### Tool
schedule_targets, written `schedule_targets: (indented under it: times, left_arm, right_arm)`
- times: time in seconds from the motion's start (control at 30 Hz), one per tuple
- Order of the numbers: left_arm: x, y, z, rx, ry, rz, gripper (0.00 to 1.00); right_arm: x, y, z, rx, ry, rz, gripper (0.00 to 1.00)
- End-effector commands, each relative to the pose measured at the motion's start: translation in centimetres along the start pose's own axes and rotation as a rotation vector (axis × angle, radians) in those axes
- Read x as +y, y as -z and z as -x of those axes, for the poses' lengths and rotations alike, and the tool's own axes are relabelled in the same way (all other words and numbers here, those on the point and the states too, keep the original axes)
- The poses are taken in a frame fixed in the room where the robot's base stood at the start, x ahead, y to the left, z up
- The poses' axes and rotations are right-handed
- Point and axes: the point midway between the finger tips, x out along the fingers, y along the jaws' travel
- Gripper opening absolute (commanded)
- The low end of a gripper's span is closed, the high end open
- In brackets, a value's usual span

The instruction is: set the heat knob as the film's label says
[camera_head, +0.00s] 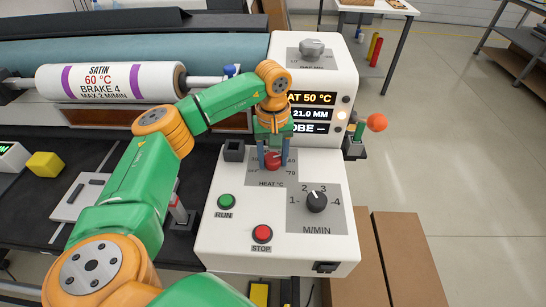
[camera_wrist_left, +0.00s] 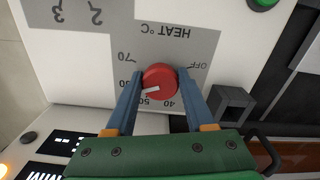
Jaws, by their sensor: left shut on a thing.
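The film roll (camera_head: 110,82) at the back left bears a label reading SATIN, 60 °C, BRAKE 4, MAX 2 M/MIN. The red heat knob (camera_head: 272,163) sits on the white control panel; it also shows in the left wrist view (camera_wrist_left: 163,76). Its white pointer slants toward the 50 side of the scale, between the 50 and 60 marks. My left gripper (camera_head: 273,158) is shut on the heat knob, one finger on each side, and partly covers the 60 mark in the left wrist view (camera_wrist_left: 160,85). My right gripper is not in view.
A black speed knob (camera_head: 316,201), green RUN button (camera_head: 226,201) and red STOP button (camera_head: 262,233) are close by on the panel. A grey knob (camera_head: 312,48) is on the upper panel. A small dark block (camera_head: 234,150) stands left of the heat knob.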

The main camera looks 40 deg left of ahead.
Motion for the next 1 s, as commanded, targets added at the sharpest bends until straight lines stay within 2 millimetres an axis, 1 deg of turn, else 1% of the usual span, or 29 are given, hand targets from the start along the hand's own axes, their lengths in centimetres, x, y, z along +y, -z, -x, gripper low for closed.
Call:
schedule_targets:
  times: [0.03,0.43,0.47,0.5,0.57,0.87,0.93,1.0]
  left_arm:
    - [0.1,0.1,0.2,0.005,-0.005,-0.003,0.00]
    - [0.1,0.1,0.3,0.006,-0.006,-0.007,0.00]
    - [0.1,0.1,0.3,0.006,-0.006,-0.007,0.56]
    - [0.1,0.2,0.3,0.006,-0.005,-0.007,0.67]
    - [0.1,0.1,0.2,0.005,-0.005,-0.007,0.83]
    - [0.0,0.1,0.2,0.003,-0.002,-0.008,0.84]
    - [0.1,0.1,1.0,0.004,-0.005,-0.008,0.84]
    - [0.1,0.1,2.4,0.006,-0.006,-0.008,0.84]
  right_arm:
    - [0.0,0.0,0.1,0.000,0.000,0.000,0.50]
    - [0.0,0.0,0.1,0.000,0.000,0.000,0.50]
    - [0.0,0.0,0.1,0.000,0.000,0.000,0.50]
    - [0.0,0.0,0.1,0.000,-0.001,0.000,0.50]
    - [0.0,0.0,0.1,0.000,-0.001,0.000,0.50]
    - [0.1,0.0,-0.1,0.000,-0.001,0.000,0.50]
    - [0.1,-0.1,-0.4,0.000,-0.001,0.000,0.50]
    - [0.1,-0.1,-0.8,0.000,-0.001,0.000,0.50]
